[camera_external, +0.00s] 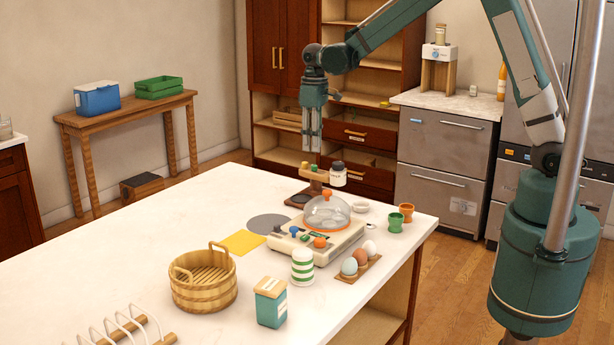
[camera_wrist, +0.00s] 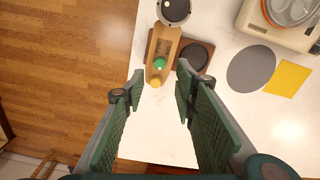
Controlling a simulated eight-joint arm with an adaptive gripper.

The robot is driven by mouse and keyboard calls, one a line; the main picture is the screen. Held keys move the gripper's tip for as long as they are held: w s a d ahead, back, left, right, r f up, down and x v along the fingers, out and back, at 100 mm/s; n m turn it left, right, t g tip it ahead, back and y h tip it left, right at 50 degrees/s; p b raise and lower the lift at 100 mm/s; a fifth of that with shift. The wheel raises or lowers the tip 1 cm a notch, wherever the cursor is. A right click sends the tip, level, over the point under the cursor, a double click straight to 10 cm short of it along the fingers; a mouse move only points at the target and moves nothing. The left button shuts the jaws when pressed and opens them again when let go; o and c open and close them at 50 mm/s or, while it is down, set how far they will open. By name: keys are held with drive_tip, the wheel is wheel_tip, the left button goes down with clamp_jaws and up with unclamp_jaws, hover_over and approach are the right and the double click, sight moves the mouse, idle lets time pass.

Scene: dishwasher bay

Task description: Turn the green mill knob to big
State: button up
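The green mill knob (camera_wrist: 158,63) is a small round knob on a wooden mill (camera_wrist: 162,45) in the wrist view. A yellow knob (camera_wrist: 155,81) sits beside it, nearer to me. In the external view the mill (camera_external: 316,178) stands at the far edge of the white counter, with a jar (camera_external: 338,174) at its right end; any setting marks are too small to read. My gripper (camera_external: 311,148) hangs pointing down above the mill's left end. In the wrist view my gripper (camera_wrist: 158,82) is open and empty, with the knobs showing between and just beyond its fingertips.
A dark base with a black disc (camera_wrist: 193,57) is beside the mill. A grey round mat (camera_wrist: 251,68), a yellow sheet (camera_wrist: 289,78) and a domed appliance (camera_external: 327,215) lie to the right. Eggs, cups and a wooden basket (camera_external: 203,293) occupy the nearer counter.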

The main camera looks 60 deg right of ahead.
sight(314, 166)
drive_tip(key=shift+f, duration=0.15)
drive_tip(key=shift+f, duration=3.75)
drive_tip(key=c, duration=0.9)
